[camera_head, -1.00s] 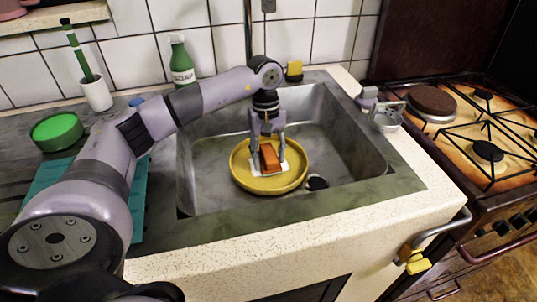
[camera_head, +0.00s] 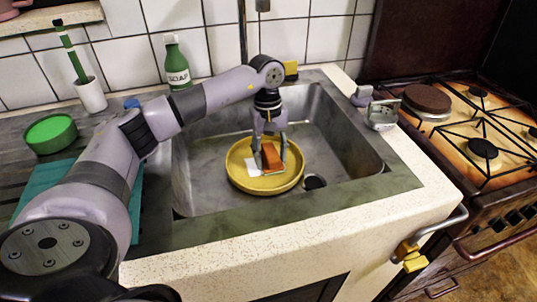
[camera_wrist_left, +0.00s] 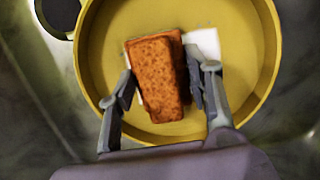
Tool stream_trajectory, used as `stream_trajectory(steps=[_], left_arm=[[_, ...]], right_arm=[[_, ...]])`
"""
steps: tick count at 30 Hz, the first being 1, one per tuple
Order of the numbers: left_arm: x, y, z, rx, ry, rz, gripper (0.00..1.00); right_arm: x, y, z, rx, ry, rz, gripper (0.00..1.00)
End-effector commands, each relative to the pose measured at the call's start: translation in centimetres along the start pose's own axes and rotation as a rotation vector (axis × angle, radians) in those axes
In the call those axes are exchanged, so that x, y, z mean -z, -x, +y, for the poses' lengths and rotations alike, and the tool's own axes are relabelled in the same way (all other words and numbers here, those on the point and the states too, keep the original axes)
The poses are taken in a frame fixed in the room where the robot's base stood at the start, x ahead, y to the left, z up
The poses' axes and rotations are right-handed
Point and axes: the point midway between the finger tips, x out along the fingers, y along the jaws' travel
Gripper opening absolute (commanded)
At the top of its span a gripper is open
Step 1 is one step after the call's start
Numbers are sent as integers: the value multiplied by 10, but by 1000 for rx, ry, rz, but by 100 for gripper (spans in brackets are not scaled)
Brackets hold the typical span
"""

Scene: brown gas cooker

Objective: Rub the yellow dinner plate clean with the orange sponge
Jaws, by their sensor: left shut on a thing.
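The yellow dinner plate (camera_head: 236,178) lies in the sink basin, and it fills much of the left wrist view (camera_wrist_left: 98,45). The orange sponge (camera_head: 272,158) is on the plate near its middle. My left gripper (camera_head: 270,154) points down with one finger on each side of the sponge. It is shut on the sponge (camera_wrist_left: 157,80), which looks slightly tilted between the fingers in the left wrist view. A white patch (camera_head: 252,168) shows on the plate beside the sponge, partly covered by it. My right gripper is not in view.
The metal sink (camera_head: 345,160) surrounds the plate, with a dark drain (camera_head: 314,181) to its right. A green soap bottle (camera_head: 176,65) and a yellow block (camera_head: 290,70) stand behind the basin. A green round container (camera_head: 50,134) is at left. The gas cooker (camera_head: 480,120) is at right.

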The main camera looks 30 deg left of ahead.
Motion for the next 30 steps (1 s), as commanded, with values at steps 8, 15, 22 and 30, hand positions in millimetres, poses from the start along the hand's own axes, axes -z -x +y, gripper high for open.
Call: stream_trajectory(steps=[8, 15, 22, 30], left_arm=[[0, 0, -4, 0, 0, 1, 24], [0, -1, -16, 0, 0, 1, 24], [0, -2, -27, 0, 0, 0, 24], [0, -2, -32, 0, 0, 0, 24]], right_arm=[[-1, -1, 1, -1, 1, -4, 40], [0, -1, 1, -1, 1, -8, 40], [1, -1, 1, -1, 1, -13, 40], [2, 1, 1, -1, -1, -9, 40]])
